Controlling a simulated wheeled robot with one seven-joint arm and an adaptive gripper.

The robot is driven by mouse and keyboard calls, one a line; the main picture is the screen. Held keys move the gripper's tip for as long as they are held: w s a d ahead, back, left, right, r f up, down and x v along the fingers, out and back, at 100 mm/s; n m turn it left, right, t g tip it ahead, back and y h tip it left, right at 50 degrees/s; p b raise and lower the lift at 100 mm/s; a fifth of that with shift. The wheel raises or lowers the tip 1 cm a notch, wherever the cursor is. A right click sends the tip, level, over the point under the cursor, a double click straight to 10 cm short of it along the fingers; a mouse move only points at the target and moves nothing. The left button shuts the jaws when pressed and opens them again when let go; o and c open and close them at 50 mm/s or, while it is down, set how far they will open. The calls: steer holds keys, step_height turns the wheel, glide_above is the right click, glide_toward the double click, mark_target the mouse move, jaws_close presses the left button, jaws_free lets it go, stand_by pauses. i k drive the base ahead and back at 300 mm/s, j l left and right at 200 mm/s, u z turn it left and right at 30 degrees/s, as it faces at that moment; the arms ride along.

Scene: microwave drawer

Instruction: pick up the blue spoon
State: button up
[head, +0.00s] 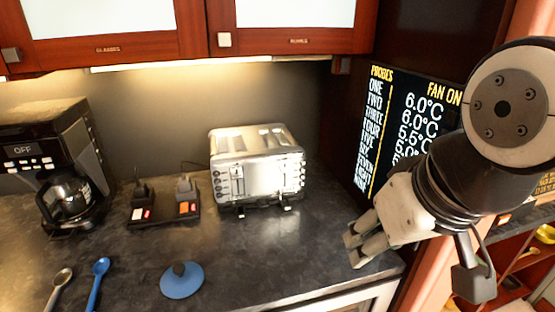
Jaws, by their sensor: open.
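The blue spoon (97,282) lies on the dark counter at the lower left, with its bowl pointing to the back and its handle toward the front edge of the picture. My gripper (357,246) is at the right, near the counter's right front corner and far from the spoon. Its fingers point down and to the left. It is open, and I see nothing between the fingers.
A grey spoon (59,285) lies just left of the blue one. A blue round lid (182,281) lies to its right. Behind are a coffee maker (48,160), a power strip (165,211) and a silver toaster (257,167). The counter (265,255) is clear between lid and gripper.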

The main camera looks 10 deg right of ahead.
mark_target(102, 268)
steer(key=u, duration=1.25)
